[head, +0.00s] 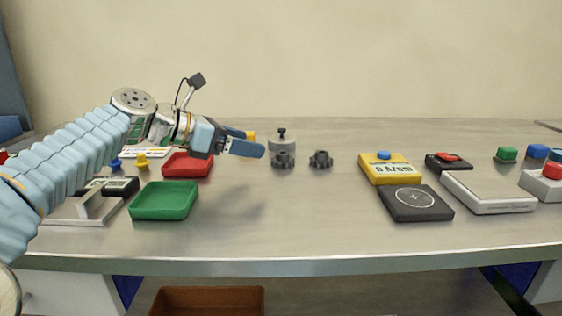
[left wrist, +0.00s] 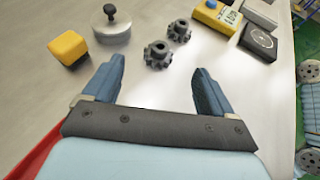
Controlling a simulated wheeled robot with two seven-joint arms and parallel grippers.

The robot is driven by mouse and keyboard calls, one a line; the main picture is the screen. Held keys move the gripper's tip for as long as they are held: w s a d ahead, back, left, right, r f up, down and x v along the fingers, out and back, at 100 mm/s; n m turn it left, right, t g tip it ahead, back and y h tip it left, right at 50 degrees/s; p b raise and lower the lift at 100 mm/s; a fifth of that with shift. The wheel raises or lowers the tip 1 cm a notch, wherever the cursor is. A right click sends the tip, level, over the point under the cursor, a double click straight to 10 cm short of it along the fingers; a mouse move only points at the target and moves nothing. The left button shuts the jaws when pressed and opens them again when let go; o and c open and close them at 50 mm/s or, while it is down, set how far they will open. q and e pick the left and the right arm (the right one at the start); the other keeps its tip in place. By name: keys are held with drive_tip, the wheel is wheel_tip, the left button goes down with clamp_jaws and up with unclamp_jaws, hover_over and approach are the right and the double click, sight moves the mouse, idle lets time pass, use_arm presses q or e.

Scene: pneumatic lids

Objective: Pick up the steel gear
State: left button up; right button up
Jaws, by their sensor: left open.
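Two dark grey toothed gears stand on the table. The left gear (head: 284,159) is in front of a round metal weight, and the right gear (head: 321,159) is a little to its right. They look alike, and I cannot tell which is the steel one. In the left wrist view the nearer gear (left wrist: 158,55) lies just beyond the fingertips, and the other gear (left wrist: 179,31) lies farther off. My left gripper (head: 254,147) is open and empty, left of both gears; its spread fingers (left wrist: 158,74) point towards them. My right gripper is not in view.
The knobbed metal weight (head: 282,146) stands right behind the left gear. A yellow block (left wrist: 70,48) is left of it. Red (head: 188,165) and green (head: 164,201) trays lie at left, a yellow meter (head: 391,168) and black pad (head: 415,203) at right. The table front centre is clear.

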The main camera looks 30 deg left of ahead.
sight(281, 153)
use_arm(q)
drive_tip(key=x, duration=0.3)
drive_tip(key=shift+w+d+f, duration=0.1)
drive_tip(key=shift+w+d, duration=0.05)
drive_tip(key=shift+w, duration=0.1)
drive_tip(key=x, duration=0.5)
drive_tip(key=shift+d+f+b, duration=0.2)
drive_tip(key=shift+f+b, duration=0.05)
drive_tip(key=shift+b, duration=0.1)
drive_tip(key=c, duration=1.3)
drive_tip(key=shift+r, duration=0.1)
